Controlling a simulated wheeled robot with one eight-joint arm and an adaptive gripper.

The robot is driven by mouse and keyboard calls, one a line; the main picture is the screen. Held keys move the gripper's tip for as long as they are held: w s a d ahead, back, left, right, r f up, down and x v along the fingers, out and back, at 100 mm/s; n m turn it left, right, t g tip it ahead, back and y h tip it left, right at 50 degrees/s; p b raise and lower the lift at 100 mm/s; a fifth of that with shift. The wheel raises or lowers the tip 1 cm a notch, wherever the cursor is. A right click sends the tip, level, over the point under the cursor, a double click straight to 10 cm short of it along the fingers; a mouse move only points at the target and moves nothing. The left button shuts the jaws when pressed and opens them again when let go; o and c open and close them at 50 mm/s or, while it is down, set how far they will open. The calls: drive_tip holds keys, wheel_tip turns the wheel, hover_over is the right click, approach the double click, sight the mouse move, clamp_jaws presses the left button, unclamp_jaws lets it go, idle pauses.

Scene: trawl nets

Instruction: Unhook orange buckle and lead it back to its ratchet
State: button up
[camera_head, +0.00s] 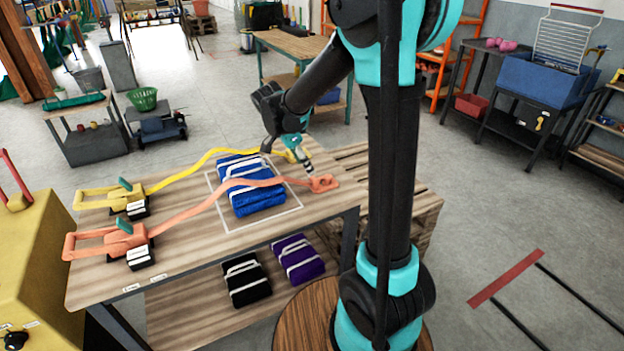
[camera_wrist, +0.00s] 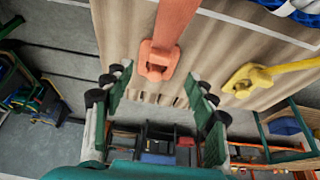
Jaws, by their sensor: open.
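The orange buckle (camera_head: 322,184) lies at the right end of the table, at the end of an orange strap (camera_head: 187,212) that runs over a blue bundle (camera_head: 250,199). Its ratchet (camera_head: 124,238), with an orange frame and green lever, is at the table's left end. My gripper (camera_head: 308,174) is over the right end, close to the buckle. In the wrist view my gripper (camera_wrist: 157,80) is open and empty, with the orange buckle (camera_wrist: 157,62) ahead between its fingers. I cannot tell whether the buckle is hooked on anything.
A yellow strap (camera_head: 190,170) with its ratchet (camera_head: 127,198) runs behind the orange one; its yellow buckle (camera_wrist: 243,80) is right of my gripper. Black (camera_head: 246,281) and purple (camera_head: 298,259) bundles lie on the lower shelf. A pallet stack (camera_head: 418,205) stands right of the table.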

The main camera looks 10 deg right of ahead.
sight(315, 178)
drive_tip(key=x, duration=0.8)
drive_tip(key=shift+d+f, duration=0.1)
drive_tip(key=shift+f, duration=0.05)
clamp_jaws()
drive_tip(key=shift+w+d, duration=0.15)
drive_tip(key=shift+d, duration=0.3)
drive_tip(key=shift+r, duration=0.7)
idle(0.7)
drive_tip(key=shift+r, duration=2.4)
drive_tip(key=shift+a, duration=0.1)
